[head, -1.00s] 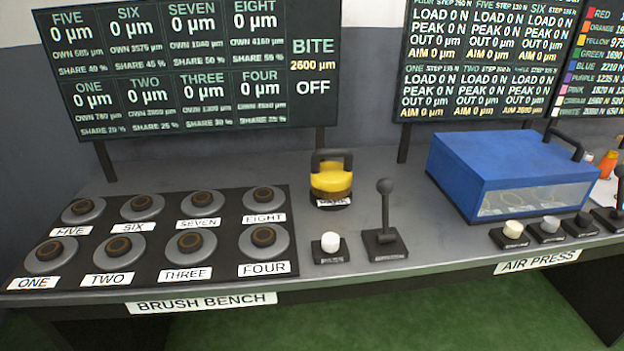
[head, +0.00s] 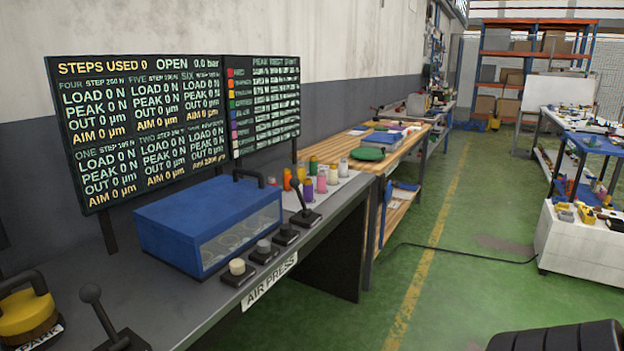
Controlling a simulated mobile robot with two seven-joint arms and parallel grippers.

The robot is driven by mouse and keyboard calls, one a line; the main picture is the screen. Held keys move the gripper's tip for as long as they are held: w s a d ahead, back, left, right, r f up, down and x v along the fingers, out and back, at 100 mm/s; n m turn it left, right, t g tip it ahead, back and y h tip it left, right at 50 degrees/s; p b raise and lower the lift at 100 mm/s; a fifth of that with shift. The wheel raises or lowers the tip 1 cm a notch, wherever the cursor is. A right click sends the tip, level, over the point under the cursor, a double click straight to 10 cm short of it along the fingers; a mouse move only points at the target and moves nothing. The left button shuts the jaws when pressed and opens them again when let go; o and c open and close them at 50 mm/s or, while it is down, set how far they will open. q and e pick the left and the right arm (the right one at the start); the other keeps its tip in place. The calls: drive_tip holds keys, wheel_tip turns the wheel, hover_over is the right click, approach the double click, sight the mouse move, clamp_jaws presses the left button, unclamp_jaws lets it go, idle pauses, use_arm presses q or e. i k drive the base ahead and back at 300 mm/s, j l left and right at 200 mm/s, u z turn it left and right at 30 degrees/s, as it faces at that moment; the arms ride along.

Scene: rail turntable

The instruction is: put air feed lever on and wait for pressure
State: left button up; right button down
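A lever with a dark ball knob (head: 306,198) stands on a black base at the right end of the air press bench, close to its front edge. The blue air press box (head: 205,222) with a clear front window sits left of it. The board (head: 140,115) above reads "STEPS USED 0", "OPEN" and "0.0 bar", with loads at 0 N. Another ball-knobbed lever (head: 97,305) is at the lower left, cut by the frame edge. The lever's label is too small to read. Neither of my grippers shows.
Three buttons, the nearest a cream one (head: 237,267), line the bench front by the AIR PRESS label (head: 270,281). Coloured bottles (head: 320,182) stand behind the lever. A wooden bench (head: 375,160) continues beyond. The green floor (head: 440,262) is mostly open, with a white cabinet (head: 580,240) at right.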

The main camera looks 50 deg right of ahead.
sight(294, 182)
drive_tip(key=z, duration=1.55)
drive_tip(key=i+l+u, duration=0.1)
drive_tip(key=u, duration=1.45)
drive_tip(key=l+u, duration=0.75)
drive_tip(key=k+l+u, duration=0.2)
drive_tip(key=l, duration=0.15)
drive_tip(key=l+u, duration=0.25)
drive_tip(key=l, duration=0.15)
drive_tip(key=k+l+u, duration=0.2)
drive_tip(key=l, duration=0.15)
drive_tip(key=l+u, duration=0.25)
drive_tip(key=k+l+u, duration=0.1)
drive_tip(key=k+l, duration=0.15)
drive_tip(key=k+l+u, duration=0.1)
drive_tip(key=k+l, duration=0.15)
drive_tip(key=l, duration=0.2)
